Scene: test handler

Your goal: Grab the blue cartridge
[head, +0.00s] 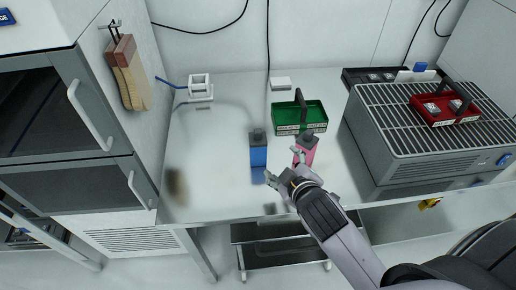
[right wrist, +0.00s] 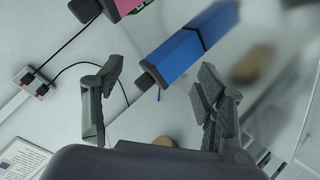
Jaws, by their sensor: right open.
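The blue cartridge (head: 258,155) stands upright on the white bench, with a dark grey cap on top. My right gripper (head: 284,166) is open, just to the right of the blue cartridge and near its front. In the right wrist view the blue cartridge (right wrist: 190,52) appears tilted beyond the open fingers (right wrist: 160,82), and nothing is between the fingertips. A pink cartridge (head: 309,145) stands to the right, partly hidden behind my right gripper. It also shows at the top of the right wrist view (right wrist: 128,5). My left gripper is not in view.
A green tray (head: 313,127) with a dark handle sits behind the pink cartridge. A grey machine (head: 428,158) with a red tray (head: 440,121) on top stands at the right. A cabinet (head: 60,120) with a brush hanging on it borders the left.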

